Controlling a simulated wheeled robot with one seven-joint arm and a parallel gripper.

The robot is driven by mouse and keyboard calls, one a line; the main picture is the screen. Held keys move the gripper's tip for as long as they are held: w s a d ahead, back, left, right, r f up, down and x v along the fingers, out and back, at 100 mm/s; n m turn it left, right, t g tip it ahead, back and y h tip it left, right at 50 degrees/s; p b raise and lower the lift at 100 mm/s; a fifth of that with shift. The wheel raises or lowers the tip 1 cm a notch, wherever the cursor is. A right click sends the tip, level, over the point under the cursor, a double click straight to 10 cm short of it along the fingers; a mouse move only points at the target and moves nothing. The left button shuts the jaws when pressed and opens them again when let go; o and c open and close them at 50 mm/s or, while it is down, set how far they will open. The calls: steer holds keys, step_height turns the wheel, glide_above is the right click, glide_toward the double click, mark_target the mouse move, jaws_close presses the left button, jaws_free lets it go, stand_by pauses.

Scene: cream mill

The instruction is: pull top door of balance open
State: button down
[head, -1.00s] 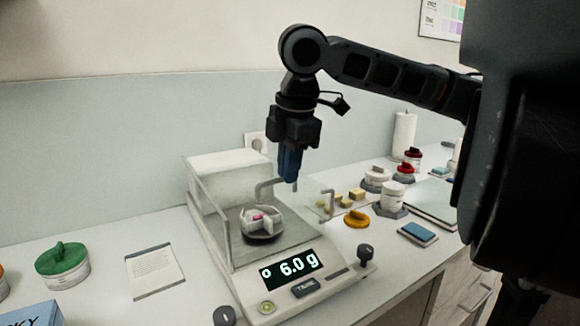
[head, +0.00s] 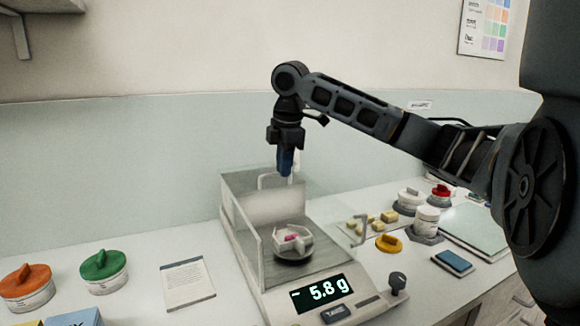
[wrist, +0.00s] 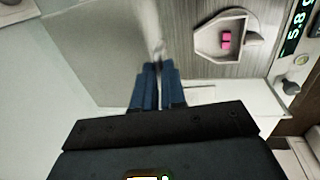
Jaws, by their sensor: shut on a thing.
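The white balance (head: 362,296) stands on the counter, with clear draft-shield panes around its pan and a display reading 5.8 g. A grey bracket handle (head: 262,181) of the top door rises at the upper rear of the balance. My gripper (head: 286,172) points down with its blue fingers shut on this handle; the fingers hide part of it. In the wrist view, the fingers (wrist: 157,80) close around the pale handle, and a clear pane (wrist: 95,50) lies beneath. The pane's exact opening is hard to tell. A white dish (head: 306,246) with a pink piece sits on the pan.
Orange-lidded (head: 27,290) and green-lidded (head: 105,273) jars and a card (head: 187,284) are at the left.

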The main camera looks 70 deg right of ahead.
stand_by(0.3)
steer(key=c, duration=1.2)
jaws_free()
step_height(320, 180, up, 8)
steer(key=s+a, duration=0.1)
steer(key=shift+f+b, duration=0.2)
steer(key=shift+b, duration=0.2)
